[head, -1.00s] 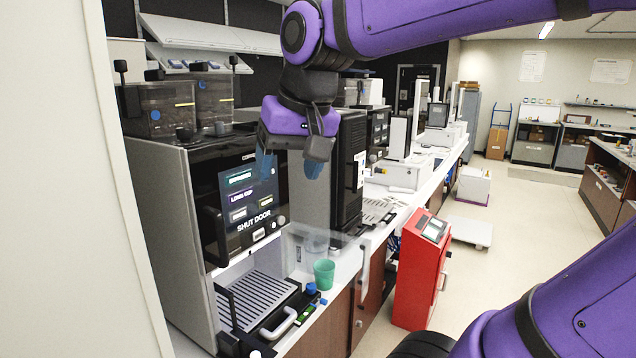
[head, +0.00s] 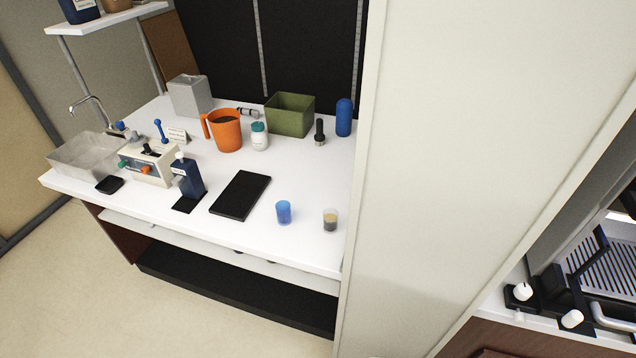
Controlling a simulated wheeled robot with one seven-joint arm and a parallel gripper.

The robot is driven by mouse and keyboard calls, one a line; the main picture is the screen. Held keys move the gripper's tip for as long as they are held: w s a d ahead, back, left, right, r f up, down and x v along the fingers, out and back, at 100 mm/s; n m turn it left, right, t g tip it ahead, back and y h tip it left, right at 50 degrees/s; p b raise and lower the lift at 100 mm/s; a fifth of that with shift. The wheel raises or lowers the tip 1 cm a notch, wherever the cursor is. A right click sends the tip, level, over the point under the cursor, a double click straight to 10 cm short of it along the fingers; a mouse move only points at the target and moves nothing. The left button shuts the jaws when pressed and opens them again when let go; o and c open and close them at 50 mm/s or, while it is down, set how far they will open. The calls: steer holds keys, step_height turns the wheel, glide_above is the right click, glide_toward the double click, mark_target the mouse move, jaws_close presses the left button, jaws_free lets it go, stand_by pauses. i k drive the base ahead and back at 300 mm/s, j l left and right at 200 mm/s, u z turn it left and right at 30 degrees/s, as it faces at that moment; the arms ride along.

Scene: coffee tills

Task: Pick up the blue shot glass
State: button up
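A small translucent blue shot glass (head: 283,212) stands upright on the white counter (head: 262,239), near its front edge. A clear glass with a dark and tan layered content (head: 330,220) stands a short way to its right. My gripper is not in the current head view, so its state and its distance from the blue glass do not show.
A black flat pad (head: 240,195) lies left of the glass. An orange jug (head: 224,130), a green bin (head: 289,114), a white jar (head: 259,136) and a blue bottle (head: 344,117) stand behind. A tall pale wall panel (head: 460,130) borders the counter's right side.

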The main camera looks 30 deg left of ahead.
mark_target(284, 208)
steer(key=u, duration=1.6)
steer(key=i+j+z, duration=0.1)
steer(key=i+z, duration=0.3)
